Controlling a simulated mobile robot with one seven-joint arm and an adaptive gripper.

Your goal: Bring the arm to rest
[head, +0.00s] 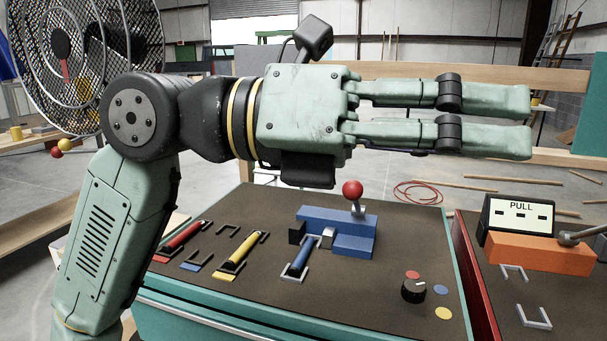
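My arm rises from the lower left, bends at a dark round joint and runs level to the right. My green gripper (528,120) points right, above the back of the brown-topped workbench (270,210). Two fingers show, straight, parallel and a little apart, with nothing between them. Any finger behind them is hidden. The gripper looks open and empty, clear of the bench items.
Below are a blue block (345,238) with a red-ball lever (352,190), red (183,236), yellow (237,255) and blue (300,256) handles, and a black knob (413,290). An orange unit marked PULL (540,252) stands right. A fan (85,50) stands behind the arm.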

